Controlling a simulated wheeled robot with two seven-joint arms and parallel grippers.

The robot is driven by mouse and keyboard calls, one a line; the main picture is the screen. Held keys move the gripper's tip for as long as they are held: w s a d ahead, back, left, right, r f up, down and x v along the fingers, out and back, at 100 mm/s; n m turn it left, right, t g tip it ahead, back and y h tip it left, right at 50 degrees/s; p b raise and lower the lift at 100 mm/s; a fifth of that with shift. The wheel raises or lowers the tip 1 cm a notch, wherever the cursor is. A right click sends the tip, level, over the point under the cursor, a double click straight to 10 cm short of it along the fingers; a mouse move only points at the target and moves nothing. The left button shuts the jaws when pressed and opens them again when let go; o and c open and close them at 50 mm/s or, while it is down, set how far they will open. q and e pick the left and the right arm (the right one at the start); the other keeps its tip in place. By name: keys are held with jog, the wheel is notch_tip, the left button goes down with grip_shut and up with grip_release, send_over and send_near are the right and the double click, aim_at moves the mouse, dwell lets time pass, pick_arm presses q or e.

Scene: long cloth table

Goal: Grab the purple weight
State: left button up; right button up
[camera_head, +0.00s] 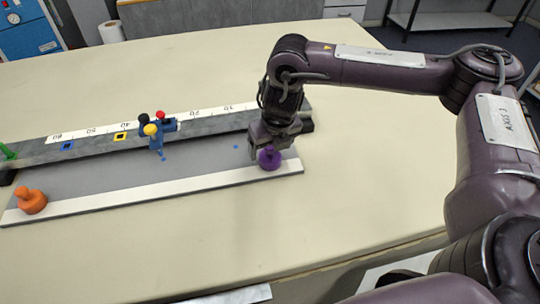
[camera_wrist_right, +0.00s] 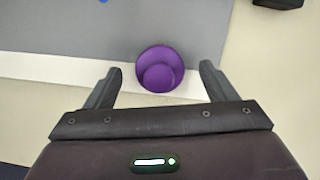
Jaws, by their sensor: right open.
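The purple weight (camera_head: 269,158) stands at the right end of the white strip along the grey board's front edge. My right gripper (camera_head: 262,150) is just above and behind it in the head view, partly covering it. In the right wrist view the purple weight (camera_wrist_right: 159,70) shows from above as a round base with a smaller round knob. My right gripper (camera_wrist_right: 156,82) is open there, with one finger on each side of the weight and a gap on both sides. My left gripper is not in view.
An orange weight (camera_head: 32,201) stands at the board's left end. Behind the board runs a numbered rail (camera_head: 200,125) with a blue slider (camera_head: 156,139) carrying coloured knobs. The cream table (camera_head: 340,180) is clear in front and to the right.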

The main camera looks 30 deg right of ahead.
jog(key=shift+x, duration=1.4)
jog(key=shift+w+r, duration=0.1)
jog(key=c, duration=1.6)
jog(key=shift+w, duration=0.1)
jog(key=shift+c, duration=0.4)
jog(key=shift+r, duration=0.1)
